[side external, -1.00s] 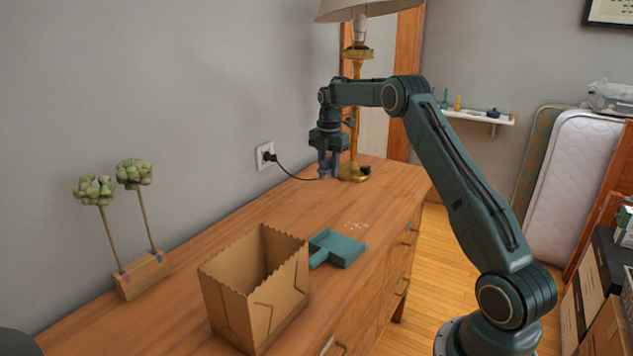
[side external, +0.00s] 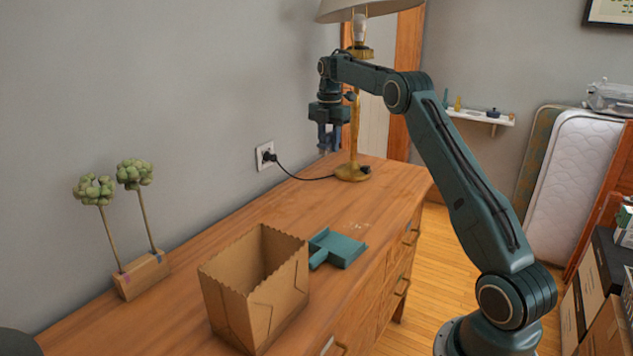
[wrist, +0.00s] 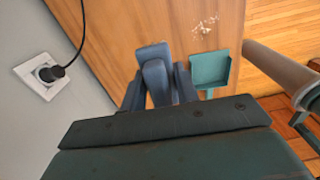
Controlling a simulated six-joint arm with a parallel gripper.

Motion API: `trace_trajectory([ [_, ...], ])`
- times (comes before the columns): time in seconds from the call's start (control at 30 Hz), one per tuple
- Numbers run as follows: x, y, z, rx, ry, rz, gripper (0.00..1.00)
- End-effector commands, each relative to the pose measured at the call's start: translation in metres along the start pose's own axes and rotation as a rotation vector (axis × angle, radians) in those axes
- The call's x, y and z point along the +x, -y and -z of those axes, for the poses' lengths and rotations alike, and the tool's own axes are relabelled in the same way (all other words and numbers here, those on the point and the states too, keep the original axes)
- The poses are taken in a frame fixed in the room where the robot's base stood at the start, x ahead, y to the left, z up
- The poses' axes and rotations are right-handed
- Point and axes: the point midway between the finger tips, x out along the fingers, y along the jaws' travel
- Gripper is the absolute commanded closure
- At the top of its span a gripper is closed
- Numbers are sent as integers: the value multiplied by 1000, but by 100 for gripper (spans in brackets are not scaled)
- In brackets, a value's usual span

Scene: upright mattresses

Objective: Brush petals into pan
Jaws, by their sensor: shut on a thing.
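The petals (side external: 358,226) are a small pale scatter on the wooden dresser top, beside the teal dustpan (side external: 345,248). In the wrist view the petals (wrist: 205,25) lie just beyond the pan's edge, and the pan (wrist: 210,70) shows at right of the fingers. My gripper (side external: 327,148) is raised above the far end of the dresser, near the wall and lamp. It is shut on the brush, which is hard to tell from the blue-grey fingers (wrist: 155,75) in the wrist view. The bristles cannot be made out.
A brown paper bag (side external: 230,290) stands open at front, close to the pan's handle. A brass lamp (side external: 353,140) stands beside my gripper, its cord running to the wall socket (side external: 265,156). A wooden block (side external: 142,275) with two green-topped stems stands at left.

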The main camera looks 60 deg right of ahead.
Motion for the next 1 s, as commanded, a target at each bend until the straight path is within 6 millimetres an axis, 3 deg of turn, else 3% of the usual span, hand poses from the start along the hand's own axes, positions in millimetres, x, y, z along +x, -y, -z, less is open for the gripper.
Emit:
trace_trajectory([
  [0.13, 0, 0, 0, 0, 0, 0, 97],
  [0.17, 0, 0, 0, 0, 0, 0, 76],
  [0.27, 0, 0, 0, 0, 0, 0, 95],
  [0.3, 0, 0, 0, 0, 0, 0, 73],
  [0.43, 0, 0, 0, 0, 0, 0, 99],
  [0.73, 6, 2, -1, 1, -1, 1, 99],
  [1.0, 30, 14, -5, 1, -1, 2, 99],
])
